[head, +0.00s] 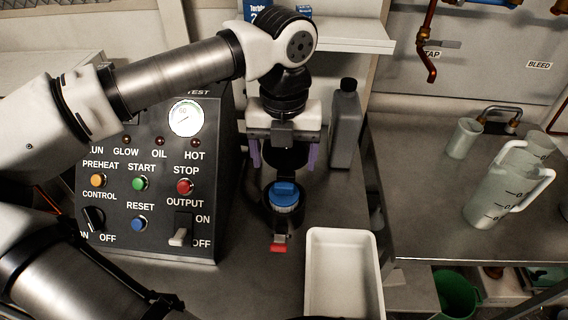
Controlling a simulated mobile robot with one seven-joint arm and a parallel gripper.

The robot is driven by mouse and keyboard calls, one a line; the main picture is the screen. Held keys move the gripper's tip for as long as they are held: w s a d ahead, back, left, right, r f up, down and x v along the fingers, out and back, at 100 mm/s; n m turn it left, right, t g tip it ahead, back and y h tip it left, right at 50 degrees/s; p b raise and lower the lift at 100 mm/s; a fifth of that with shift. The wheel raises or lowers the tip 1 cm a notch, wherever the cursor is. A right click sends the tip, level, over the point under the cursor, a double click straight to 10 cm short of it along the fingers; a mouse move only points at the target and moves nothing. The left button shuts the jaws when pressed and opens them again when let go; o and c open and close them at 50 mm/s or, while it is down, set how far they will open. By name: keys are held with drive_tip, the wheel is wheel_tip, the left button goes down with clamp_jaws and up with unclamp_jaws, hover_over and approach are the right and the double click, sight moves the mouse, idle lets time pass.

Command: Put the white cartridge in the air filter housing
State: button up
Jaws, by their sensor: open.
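My gripper (284,155) hangs at the centre, pointing down, with its two purple-tipped fingers wide apart. A dark rounded body shows between the fingers, and I cannot tell whether it is part of my gripper. Just below and in front is a blue-topped piece (285,192) with a paler ribbed rim. It sits in a dark round holder (268,215) with a red tab (280,246) at its front. The holder may be the air filter housing, but I cannot tell for sure. I cannot make out a plain white cartridge anywhere.
A black control panel (160,215) stands close on the left. A grey bottle (346,125) stands right of my gripper. An empty-looking white tray (312,275) lies at the front. A clear jug (490,198) and a cup (464,138) are on the right counter. A shelf (350,42) is behind.

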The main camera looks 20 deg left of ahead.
drive_tip(key=shift+r+p, duration=0.6)
drive_tip(key=shift+r, duration=1.25)
